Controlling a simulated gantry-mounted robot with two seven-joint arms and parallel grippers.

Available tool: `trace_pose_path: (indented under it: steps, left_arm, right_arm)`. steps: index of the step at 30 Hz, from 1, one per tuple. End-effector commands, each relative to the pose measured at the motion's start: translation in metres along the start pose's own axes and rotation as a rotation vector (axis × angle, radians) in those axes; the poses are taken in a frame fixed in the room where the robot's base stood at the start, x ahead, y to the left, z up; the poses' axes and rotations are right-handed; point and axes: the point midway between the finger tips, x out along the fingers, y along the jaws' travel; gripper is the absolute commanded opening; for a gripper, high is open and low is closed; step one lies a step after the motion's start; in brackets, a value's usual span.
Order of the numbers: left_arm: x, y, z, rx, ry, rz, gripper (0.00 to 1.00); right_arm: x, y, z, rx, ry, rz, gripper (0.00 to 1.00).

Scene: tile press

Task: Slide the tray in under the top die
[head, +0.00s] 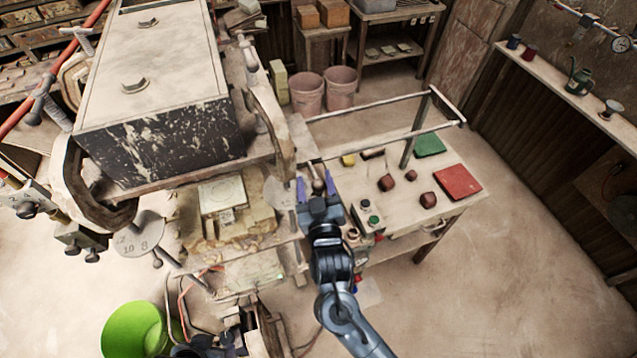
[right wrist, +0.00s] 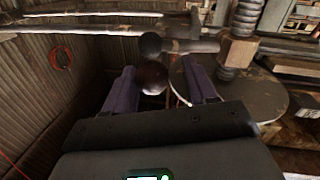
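The top die appears to be under the large pale-topped press block (head: 160,70) at upper left; its underside is hidden. Below its front edge, a pale square plate with a ring pattern (head: 222,194), possibly the tray, sits on a rough tan bed (head: 215,232). My right gripper (head: 316,187) is right of this bed, with purple fingers apart. In the right wrist view the open fingers (right wrist: 158,88) flank a dark ball knob (right wrist: 152,77), with gaps on both sides.
A side bench (head: 400,215) right of the press holds dark lumps, a green pad (head: 429,145), a red pad (head: 457,182) and a button box (head: 368,212). A numbered disc (head: 140,232) stands at left. A green bucket (head: 135,330) is on the floor. Floor at right is clear.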

Motion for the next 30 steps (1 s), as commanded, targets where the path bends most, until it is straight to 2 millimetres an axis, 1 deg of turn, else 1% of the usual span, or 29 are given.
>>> trace_pose_path:
  steps: [9,14,17,24,30]
  left_arm:
    - [0.0,0.001,0.0,-0.004,0.001,0.003,0.59]
    - [0.003,0.001,0.001,-0.003,0.001,0.002,0.59]
    - [0.007,0.0,0.002,-0.001,0.0,0.001,0.59]
    - [0.015,-0.001,0.005,0.006,-0.001,-0.005,0.59]
    - [0.019,-0.001,0.007,0.008,-0.001,-0.006,0.59]
  right_arm:
    - [-0.001,0.002,0.004,-0.002,-0.007,0.003,0.59]
    - [-0.011,0.001,0.005,-0.001,-0.008,0.003,0.59]
    - [-0.025,0.001,0.006,0.0,-0.008,0.002,0.59]
    - [-0.067,0.0,0.005,0.001,-0.007,0.001,0.59]
    - [-0.094,0.0,0.003,0.0,-0.005,0.001,0.59]
